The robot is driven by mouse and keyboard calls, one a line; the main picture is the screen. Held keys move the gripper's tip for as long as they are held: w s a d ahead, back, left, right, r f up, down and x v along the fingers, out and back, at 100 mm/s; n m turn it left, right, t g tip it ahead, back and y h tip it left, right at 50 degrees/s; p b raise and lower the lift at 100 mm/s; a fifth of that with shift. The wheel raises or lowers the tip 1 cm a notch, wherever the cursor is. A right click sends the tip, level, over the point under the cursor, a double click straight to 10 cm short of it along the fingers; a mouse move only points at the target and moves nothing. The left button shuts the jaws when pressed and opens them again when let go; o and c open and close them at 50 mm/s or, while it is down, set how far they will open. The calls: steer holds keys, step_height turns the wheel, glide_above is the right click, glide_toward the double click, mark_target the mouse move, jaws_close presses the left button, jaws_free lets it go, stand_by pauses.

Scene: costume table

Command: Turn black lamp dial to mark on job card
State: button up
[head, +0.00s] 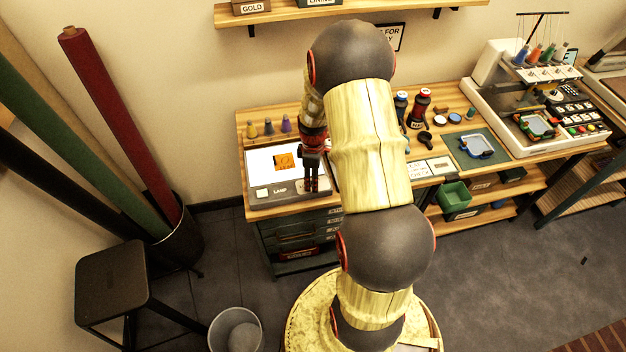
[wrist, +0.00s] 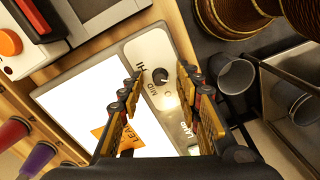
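The black lamp dial (wrist: 160,77) is a small round knob on a pale control strip marked HI and MID in the wrist view. The strip edges a lit white light box (head: 262,163), whose front reads LAMP in the head view. My gripper (wrist: 161,76) is open, one finger on each side of the dial in the picture; I cannot tell if they touch it. In the head view my gripper (head: 312,188) points down over the box's right front and hides the dial. Small cards (head: 418,169) lie right of my arm; their writing is too small to read, so I cannot tell which is the job card.
An orange patch (head: 284,160) lies on the lit panel. Thread cones (head: 269,127) stand behind it. Bottles (head: 419,108) and an embroidery machine (head: 540,100) stand to the right. In the wrist view, grey cups (wrist: 235,77) sit close to the right finger.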

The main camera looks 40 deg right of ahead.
steer(key=shift+c, duration=1.3)
jaws_close()
